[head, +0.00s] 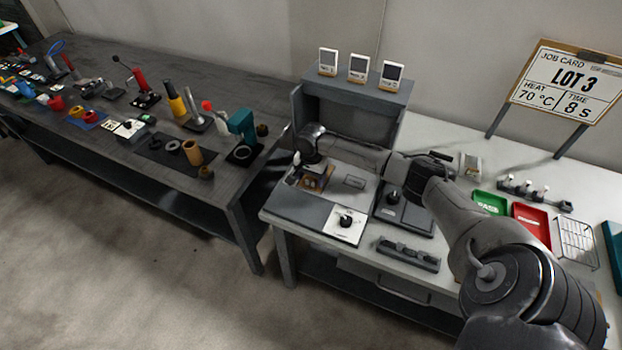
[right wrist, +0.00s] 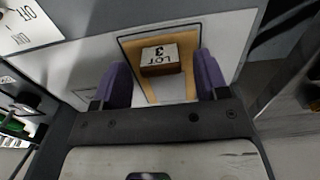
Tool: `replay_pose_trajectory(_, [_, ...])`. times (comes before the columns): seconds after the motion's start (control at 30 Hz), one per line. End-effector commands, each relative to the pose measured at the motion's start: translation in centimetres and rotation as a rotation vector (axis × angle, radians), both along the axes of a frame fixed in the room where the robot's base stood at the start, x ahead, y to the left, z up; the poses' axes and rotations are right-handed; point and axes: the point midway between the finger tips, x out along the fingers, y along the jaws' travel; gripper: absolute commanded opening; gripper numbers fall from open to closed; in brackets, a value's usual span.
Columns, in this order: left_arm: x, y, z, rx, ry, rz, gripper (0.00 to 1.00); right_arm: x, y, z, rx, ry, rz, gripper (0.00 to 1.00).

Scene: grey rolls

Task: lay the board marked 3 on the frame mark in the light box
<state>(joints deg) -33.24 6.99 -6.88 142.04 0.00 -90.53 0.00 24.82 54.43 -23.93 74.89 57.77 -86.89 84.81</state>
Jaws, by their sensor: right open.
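The board marked 3 is a tan plate (right wrist: 178,91) with a brown block on it; the block's white label reads LOT 3 (right wrist: 160,54). It lies flat inside the dark outline of the frame mark (right wrist: 126,39), on the light floor of the light box. In the head view the board (head: 317,182) is partly hidden by my gripper, at the front of the grey light box (head: 398,92). My right gripper (right wrist: 163,82) is open, its purple fingers either side of the block with gaps showing. My left gripper is not in view.
Three small display units (head: 357,68) stand on the light box. A switch plate (head: 345,223) with a black knob sits in front. A green tray (head: 489,203), a red tray (head: 531,226) and a wire rack (head: 577,243) lie right. A job card (head: 567,82) stands behind.

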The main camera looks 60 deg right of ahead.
Motion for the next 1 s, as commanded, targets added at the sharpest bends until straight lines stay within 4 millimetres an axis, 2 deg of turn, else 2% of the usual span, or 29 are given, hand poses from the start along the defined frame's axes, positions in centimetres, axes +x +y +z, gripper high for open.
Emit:
replay_pose_trajectory(0.03, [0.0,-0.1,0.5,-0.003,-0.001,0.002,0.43,0.1,0.0,1.2,-0.001,-0.004,0.000,0.68])
replay_pose_trajectory(0.2, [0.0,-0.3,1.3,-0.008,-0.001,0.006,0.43,0.1,-0.1,4.5,-0.001,-0.004,0.001,0.68])
replay_pose_trajectory(0.4, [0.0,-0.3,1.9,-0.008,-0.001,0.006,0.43,0.1,0.0,7.9,-0.001,-0.003,0.000,0.68])
replay_pose_trajectory(0.67, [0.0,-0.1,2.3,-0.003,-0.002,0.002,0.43,0.1,0.1,10.4,0.001,-0.002,0.004,0.68])
replay_pose_trajectory(0.77, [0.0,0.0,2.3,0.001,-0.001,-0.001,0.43,-0.2,1.3,9.6,-0.002,0.005,0.056,0.68])
replay_pose_trajectory(0.83, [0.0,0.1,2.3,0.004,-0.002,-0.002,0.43,-0.6,3.5,7.7,-0.006,0.012,0.157,0.68])
replay_pose_trajectory(0.87, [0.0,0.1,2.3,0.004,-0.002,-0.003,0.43,-1.0,4.9,6.5,-0.006,0.014,0.219,0.68])
replay_pose_trajectory(0.93, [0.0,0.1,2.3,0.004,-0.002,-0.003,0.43,-2.4,8.9,3.3,-0.009,0.014,0.402,0.68])
replay_pose_trajectory(1.0, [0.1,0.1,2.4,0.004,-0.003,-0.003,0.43,-4.6,13.7,0.1,-0.007,-0.001,0.615,0.68])
